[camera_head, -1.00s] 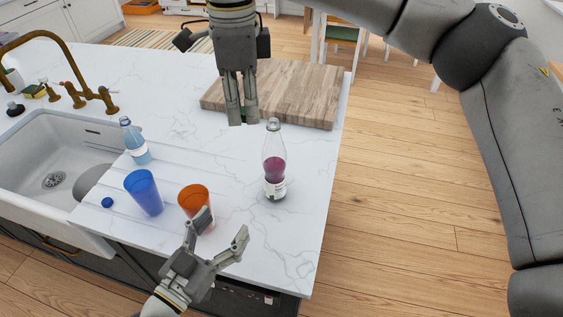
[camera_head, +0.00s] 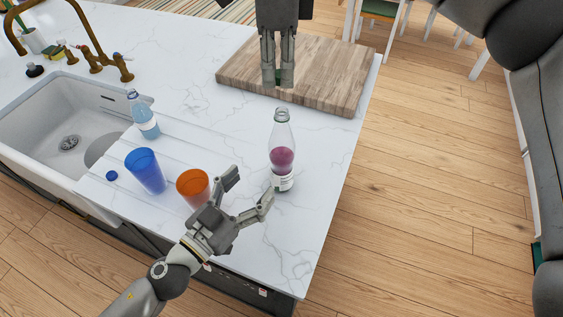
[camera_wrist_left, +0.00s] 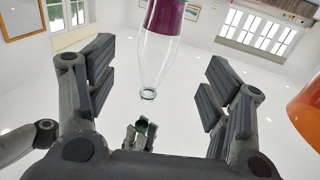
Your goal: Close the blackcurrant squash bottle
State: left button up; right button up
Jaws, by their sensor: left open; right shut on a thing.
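The blackcurrant squash bottle (camera_head: 282,158), clear with purple liquid and a white label, stands upright on the counter with its mouth uncovered. In the left wrist view the bottle (camera_wrist_left: 160,50) appears inverted, its neck between my open fingers. My left gripper (camera_head: 249,188) is open at the bottle's left front side, not closed on it. My right gripper (camera_head: 278,80) points down, above and behind the bottle's mouth in the picture, shut on a small dark green cap (camera_head: 279,75). The cap (camera_wrist_left: 142,127) also shows in the left wrist view, apart from the bottle.
An orange cup (camera_head: 192,187) stands just left of my left gripper. A blue cup (camera_head: 145,170), a blue bottle (camera_head: 145,117) and a blue cap (camera_head: 112,176) are farther left by the sink (camera_head: 40,115). A wooden board (camera_head: 335,75) lies behind. The counter right of the bottle is clear.

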pick_arm(q)
jog(key=x, duration=1)
jog(key=shift+w+d+f, duration=0.1)
jog(key=shift+w+d, duration=0.1)
jog(key=shift+w, duration=0.05)
pick_arm(e)
jog(key=shift+w+d+f, duration=0.1)
jog(key=shift+w+d, duration=0.05)
jog(key=shift+w, duration=0.05)
pick_arm(q)
jog(key=shift+w+d, duration=0.35)
jog(key=shift+w, duration=0.05)
jog(key=c, duration=1.5)
pick_arm(e)
send_over(279, 110)
jog(key=shift+f, duration=2.45)
jog(key=shift+f, duration=0.9)
jog(key=shift+f, duration=0.55)
